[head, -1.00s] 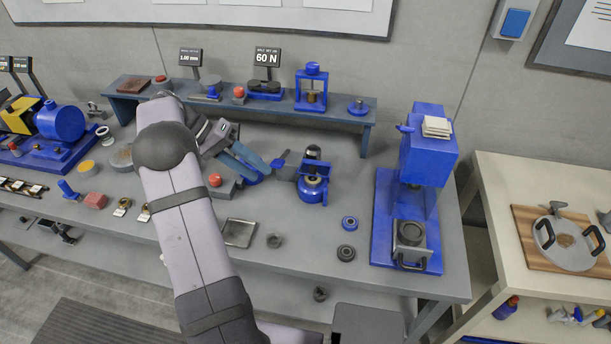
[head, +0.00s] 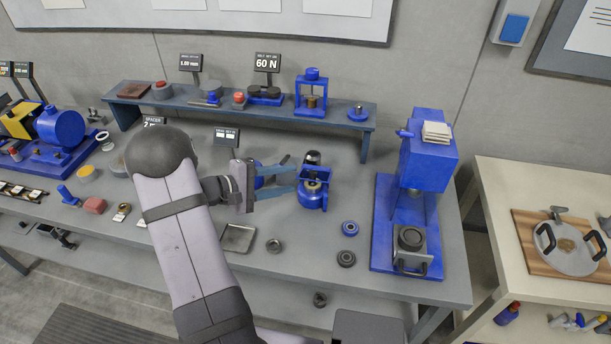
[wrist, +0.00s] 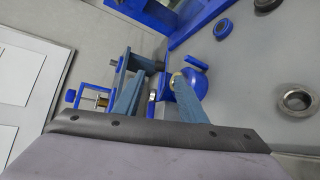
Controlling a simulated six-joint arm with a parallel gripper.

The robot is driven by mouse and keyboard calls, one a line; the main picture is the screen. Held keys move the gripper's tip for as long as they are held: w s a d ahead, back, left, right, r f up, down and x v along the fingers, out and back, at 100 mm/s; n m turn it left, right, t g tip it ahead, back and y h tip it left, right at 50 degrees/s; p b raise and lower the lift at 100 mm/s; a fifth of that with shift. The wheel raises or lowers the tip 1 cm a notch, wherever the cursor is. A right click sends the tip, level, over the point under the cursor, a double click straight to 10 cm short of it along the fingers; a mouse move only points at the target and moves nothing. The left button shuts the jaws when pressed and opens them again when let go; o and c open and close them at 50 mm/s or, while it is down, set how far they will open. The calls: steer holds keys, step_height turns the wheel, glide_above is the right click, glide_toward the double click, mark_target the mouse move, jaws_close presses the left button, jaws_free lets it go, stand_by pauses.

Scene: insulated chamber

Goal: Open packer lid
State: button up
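A small blue device (head: 312,197) with a rounded body and a metal-coloured part at its top stands on the bench; I take it to be the packer. It also shows in the wrist view (wrist: 182,90), partly behind a finger. I cannot tell how far its lid is open. My gripper (head: 295,178) points right, with its two blue-grey fingers spread apart and nothing seen between them. The fingertips are close to the device's left side; I cannot tell whether they touch it. The fingers also show in the wrist view (wrist: 155,68).
A tall blue press (head: 428,160) stands to the right. A raised shelf (head: 340,116) with several small devices runs along the back. Dark and blue rings (head: 346,258) and a shallow metal tray (head: 238,238) lie in front. Bench between them is clear.

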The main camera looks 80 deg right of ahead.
mark_target(306, 179)
steer(key=p+x, duration=0.2)
steer(key=x, duration=0.4)
steer(key=shift+r+p, duration=0.1)
steer(key=shift+p, duration=0.2)
steer(key=shift+s+d+f, duration=0.25)
steer(key=shift+s+d, duration=0.05)
steer(key=shift+d, duration=0.05)
jaws_close()
